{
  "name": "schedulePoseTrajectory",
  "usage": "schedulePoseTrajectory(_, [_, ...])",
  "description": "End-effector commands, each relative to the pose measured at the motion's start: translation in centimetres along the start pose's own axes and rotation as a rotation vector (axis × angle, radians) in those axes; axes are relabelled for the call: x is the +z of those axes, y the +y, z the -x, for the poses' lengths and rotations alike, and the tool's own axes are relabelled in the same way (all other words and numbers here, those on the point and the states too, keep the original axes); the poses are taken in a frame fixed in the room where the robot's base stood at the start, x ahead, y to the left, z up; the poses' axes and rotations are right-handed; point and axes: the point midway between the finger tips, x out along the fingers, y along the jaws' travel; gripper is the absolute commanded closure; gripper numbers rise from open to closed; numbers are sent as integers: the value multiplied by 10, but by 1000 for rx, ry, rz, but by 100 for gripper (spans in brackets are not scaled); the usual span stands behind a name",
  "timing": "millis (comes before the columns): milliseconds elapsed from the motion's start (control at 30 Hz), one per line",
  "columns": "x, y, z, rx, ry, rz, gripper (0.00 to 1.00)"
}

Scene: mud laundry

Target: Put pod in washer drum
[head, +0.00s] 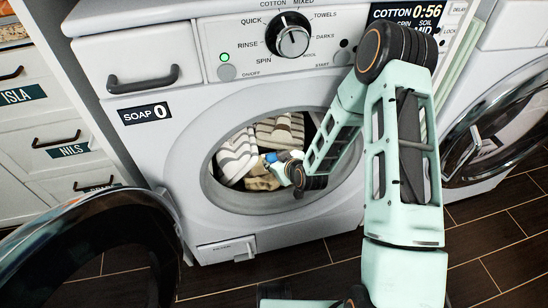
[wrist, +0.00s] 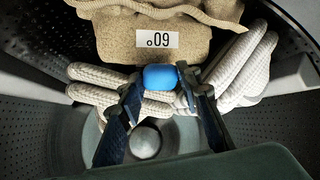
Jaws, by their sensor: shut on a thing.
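The blue pod (wrist: 160,77) is held between the two fingertips of my gripper (wrist: 159,88) in the wrist view. The gripper is shut on it. In the head view my gripper (head: 283,168) reaches through the open door into the washer drum (head: 225,191), and a bit of the blue pod (head: 271,158) shows at its tip. Laundry lies around it in the drum: a tan cloth bag (wrist: 120,35) with a tag reading 60 upside down, and white ribbed cloth (wrist: 245,70). Whether the pod touches the cloth, I cannot tell.
The washer's round door (head: 95,255) stands open at the lower left. The soap drawer (head: 140,75) is shut. A second machine (head: 500,125) stands at the right. Labelled cabinet drawers (head: 45,140) are at the left. Striped cloth (head: 238,158) also lies in the drum.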

Motion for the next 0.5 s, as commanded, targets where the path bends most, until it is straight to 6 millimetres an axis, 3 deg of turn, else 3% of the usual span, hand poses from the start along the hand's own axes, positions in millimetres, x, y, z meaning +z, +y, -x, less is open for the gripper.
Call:
schedulePoseTrajectory(433, [4, 2, -11, 0, 0, 0, 86])
schedulePoseTrajectory(467, [4, 2, -11, 0, 0, 0, 67])
schedulePoseTrajectory(500, [4, 2, -11, 0, 0, 0, 63])
